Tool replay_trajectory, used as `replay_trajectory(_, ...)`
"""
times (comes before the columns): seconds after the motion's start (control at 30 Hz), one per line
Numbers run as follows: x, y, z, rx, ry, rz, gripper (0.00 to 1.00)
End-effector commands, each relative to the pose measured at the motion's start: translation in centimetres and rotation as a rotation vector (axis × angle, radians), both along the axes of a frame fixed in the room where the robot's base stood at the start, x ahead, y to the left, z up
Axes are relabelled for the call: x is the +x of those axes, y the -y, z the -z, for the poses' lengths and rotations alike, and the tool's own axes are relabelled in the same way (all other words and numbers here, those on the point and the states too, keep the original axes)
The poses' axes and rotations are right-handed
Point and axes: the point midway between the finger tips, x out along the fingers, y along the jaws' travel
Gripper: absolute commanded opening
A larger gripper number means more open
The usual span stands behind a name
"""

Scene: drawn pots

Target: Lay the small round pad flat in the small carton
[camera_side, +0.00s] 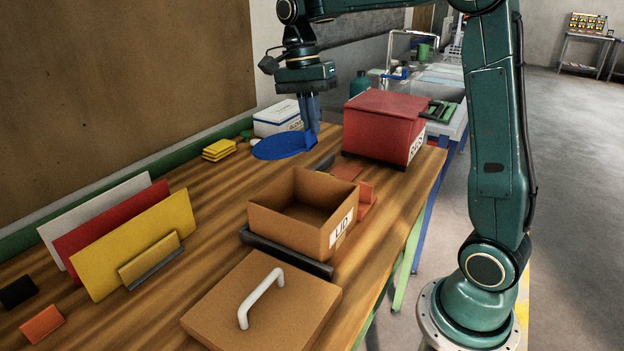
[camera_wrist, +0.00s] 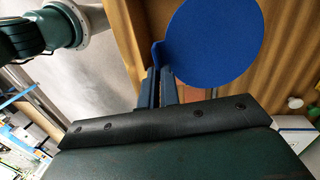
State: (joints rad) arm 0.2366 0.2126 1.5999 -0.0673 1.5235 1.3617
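The small round pad (camera_side: 282,147) is a thin blue disc near the back of the table in the side view. It shows large in the wrist view (camera_wrist: 214,42). My gripper (camera_side: 315,128) points down at the pad's right edge. In the wrist view its fingers (camera_wrist: 156,74) are close together on a small upright tab of the pad. Whether the pad rests on the table or hangs just above it, I cannot tell. The small carton (camera_side: 282,218) is brown, open-topped and labelled, in the middle of the table. It looks empty, though part of its floor is hidden.
A lid with a white handle (camera_side: 215,309) lies in front of the carton. A red box (camera_side: 384,124) stands right of my gripper, a white box (camera_side: 275,120) behind. Yellow pads (camera_side: 218,150) sit left. Upright panels (camera_side: 138,243) stand front left. Dark strips flank the carton.

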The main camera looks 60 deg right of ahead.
Motion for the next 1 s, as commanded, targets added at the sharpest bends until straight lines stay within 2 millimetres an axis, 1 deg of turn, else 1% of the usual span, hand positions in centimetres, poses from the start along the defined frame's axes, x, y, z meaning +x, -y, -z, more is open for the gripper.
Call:
replay_trajectory(0.03, -1.0, -0.2, -0.6, -0.003, -0.005, 0.008, 0.0)
replay_trajectory(0.1, -2.3, -0.5, -1.3, -0.004, -0.019, 0.022, 0.0)
replay_trajectory(0.2, -3.8, -0.8, -1.9, -0.005, -0.035, 0.037, 0.0)
replay_trajectory(0.3, -4.7, -1.0, -2.3, -0.005, -0.043, 0.046, 0.0)
replay_trajectory(0.43, -5.3, -1.1, -2.5, -0.005, -0.052, 0.053, 0.0)
replay_trajectory(0.6, -5.4, -1.1, -2.5, -0.005, -0.053, 0.053, 0.0)
replay_trajectory(0.77, -5.3, -1.2, -1.6, -0.006, -0.054, 0.052, 0.0)
replay_trajectory(0.87, -5.3, -1.1, -0.4, -0.006, -0.056, 0.052, 0.0)
replay_trajectory(1.0, -5.4, -1.1, 2.0, -0.007, -0.057, 0.052, 0.0)
